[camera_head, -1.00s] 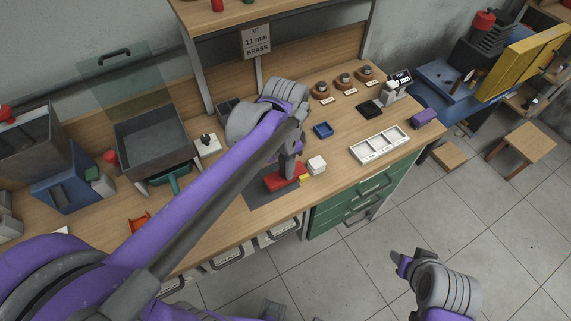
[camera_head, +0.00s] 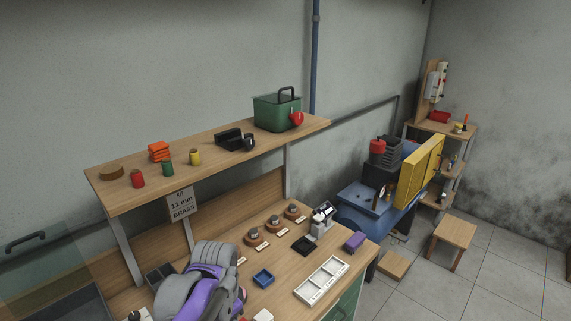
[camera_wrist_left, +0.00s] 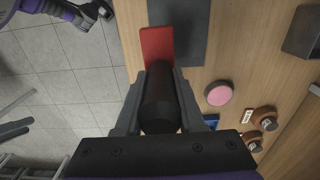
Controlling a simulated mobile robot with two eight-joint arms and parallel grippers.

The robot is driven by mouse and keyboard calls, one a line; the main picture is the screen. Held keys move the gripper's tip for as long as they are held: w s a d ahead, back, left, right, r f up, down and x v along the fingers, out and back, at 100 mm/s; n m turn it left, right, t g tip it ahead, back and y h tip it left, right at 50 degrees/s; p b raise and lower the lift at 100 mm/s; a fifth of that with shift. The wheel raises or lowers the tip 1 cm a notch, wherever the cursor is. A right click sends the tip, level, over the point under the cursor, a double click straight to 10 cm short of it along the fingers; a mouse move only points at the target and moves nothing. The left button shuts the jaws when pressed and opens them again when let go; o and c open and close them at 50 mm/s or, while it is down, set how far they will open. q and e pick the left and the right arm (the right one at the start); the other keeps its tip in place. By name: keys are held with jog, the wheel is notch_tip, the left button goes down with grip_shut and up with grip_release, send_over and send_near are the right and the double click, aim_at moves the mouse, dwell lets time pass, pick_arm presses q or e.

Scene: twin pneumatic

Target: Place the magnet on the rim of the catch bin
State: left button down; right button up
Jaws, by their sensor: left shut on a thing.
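My left gripper (camera_wrist_left: 158,100) is shut on a dark, upright-looking cylinder with a brownish-black face (camera_wrist_left: 160,112). I cannot tell for sure that this is the magnet. A flat red piece (camera_wrist_left: 157,46) lies just beyond the fingertips, partly over a dark grey mat (camera_wrist_left: 178,30); whether it is joined to the cylinder is hidden. In the head view my left arm shows at the bottom edge, its fingers out of frame. A dark bin (camera_head: 78,304), perhaps the catch bin, is cut off at the lower left. My right gripper (camera_wrist_left: 92,12) shows small in the wrist view, over the floor.
A pink disc (camera_wrist_left: 218,93) lies near my left gripper. A shelf (camera_head: 215,165) overhangs the bench's back.

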pick_arm(q)
jog(key=w+a+f+n, duration=0.1)
jog(key=w+n, duration=0.3)
jog(key=w, duration=1.1)
jog(key=shift+a+f, duration=0.15)
jog(key=shift+a, duration=0.5)
jog(key=shift+s, duration=0.2)
